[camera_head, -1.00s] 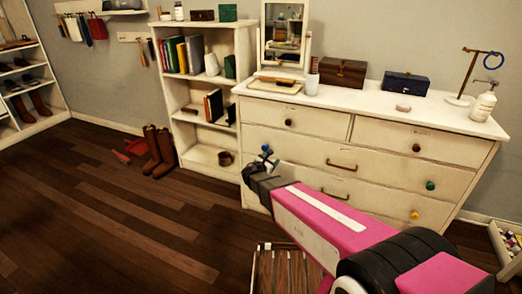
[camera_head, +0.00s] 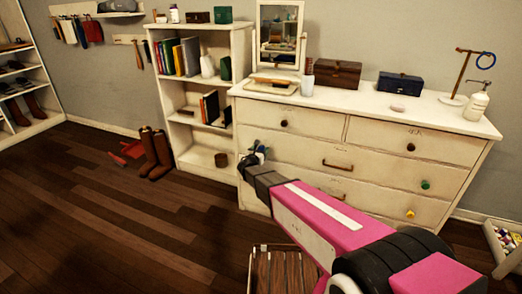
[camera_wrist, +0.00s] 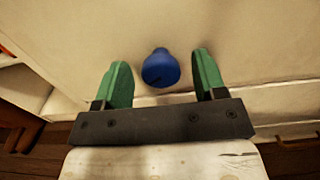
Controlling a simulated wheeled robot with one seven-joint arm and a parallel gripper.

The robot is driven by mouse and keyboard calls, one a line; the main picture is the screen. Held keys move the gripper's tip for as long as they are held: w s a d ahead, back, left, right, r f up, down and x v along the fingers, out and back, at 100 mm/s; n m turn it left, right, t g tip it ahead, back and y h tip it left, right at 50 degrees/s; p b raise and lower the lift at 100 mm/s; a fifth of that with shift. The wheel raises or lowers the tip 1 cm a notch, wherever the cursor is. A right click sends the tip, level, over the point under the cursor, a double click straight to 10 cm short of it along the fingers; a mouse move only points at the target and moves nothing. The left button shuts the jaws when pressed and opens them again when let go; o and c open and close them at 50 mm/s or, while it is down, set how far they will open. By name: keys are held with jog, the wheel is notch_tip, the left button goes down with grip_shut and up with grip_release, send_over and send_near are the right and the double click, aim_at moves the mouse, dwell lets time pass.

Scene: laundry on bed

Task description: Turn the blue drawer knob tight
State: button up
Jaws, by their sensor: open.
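The blue knob (camera_wrist: 160,68) sits on the cream drawer front, between and just beyond the green fingers of my gripper (camera_wrist: 161,80) in the wrist view. The fingers are apart, with a gap on both sides of the knob. In the head view my gripper (camera_head: 256,153) is at the left side of the white dresser (camera_head: 290,151), near the middle drawer row. There the blue knob is mostly hidden by my gripper or hard to tell from it.
A green knob (camera_head: 425,184) and a yellow knob (camera_head: 410,213) are on the dresser's right side. A white bookcase (camera_head: 190,125) stands left of the dresser. A wooden slatted rack (camera_head: 279,272) is on the floor below my arm. Brown boots (camera_head: 154,152) stand by the bookcase.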

jog(key=shift+w+d, duration=0.25)
jog(key=shift+w, duration=0.35)
jog(key=c, duration=0.9)
jog(key=shift+m, duration=0.3)
